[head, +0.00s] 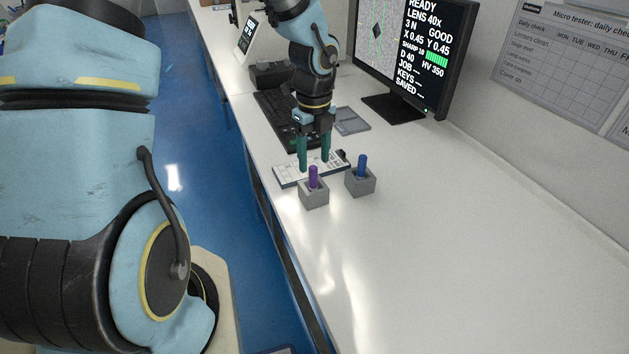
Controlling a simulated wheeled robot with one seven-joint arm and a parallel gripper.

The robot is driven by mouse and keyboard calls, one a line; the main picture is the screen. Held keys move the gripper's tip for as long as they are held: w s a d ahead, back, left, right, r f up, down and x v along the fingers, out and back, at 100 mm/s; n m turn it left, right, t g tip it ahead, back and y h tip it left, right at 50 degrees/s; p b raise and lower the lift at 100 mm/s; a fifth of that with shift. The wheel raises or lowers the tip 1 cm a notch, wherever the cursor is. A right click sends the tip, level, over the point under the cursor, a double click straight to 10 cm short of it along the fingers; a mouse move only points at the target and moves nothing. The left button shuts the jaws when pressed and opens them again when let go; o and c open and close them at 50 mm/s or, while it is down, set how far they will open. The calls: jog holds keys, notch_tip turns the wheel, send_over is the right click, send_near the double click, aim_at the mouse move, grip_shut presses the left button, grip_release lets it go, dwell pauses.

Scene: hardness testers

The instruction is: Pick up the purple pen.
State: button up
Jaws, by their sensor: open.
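The purple pen (313,177) stands upright in a small grey block holder (314,194) near the left edge of the white bench. My gripper (314,168) points down just behind the pen, over a white panel with keys (287,175). Its two green fingers are apart, with nothing seen between them. The pen stands in front of the gap between the fingers in this view, and I cannot tell how far apart they are in depth.
A blue pen (362,165) stands in a second grey holder (360,182) to the right. A black keyboard (275,115), a grey pad (351,121) and a monitor (418,50) are behind. The front of the bench (430,260) is clear.

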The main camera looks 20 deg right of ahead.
aim_at(313, 167)
notch_tip(313, 167, down, 4)
jog(key=shift+w+a+f, duration=0.1)
jog(key=shift+w+f, duration=0.05)
jog(key=shift+f, duration=0.05)
jog(key=shift+c, duration=0.2)
grip_shut()
dwell(0.4)
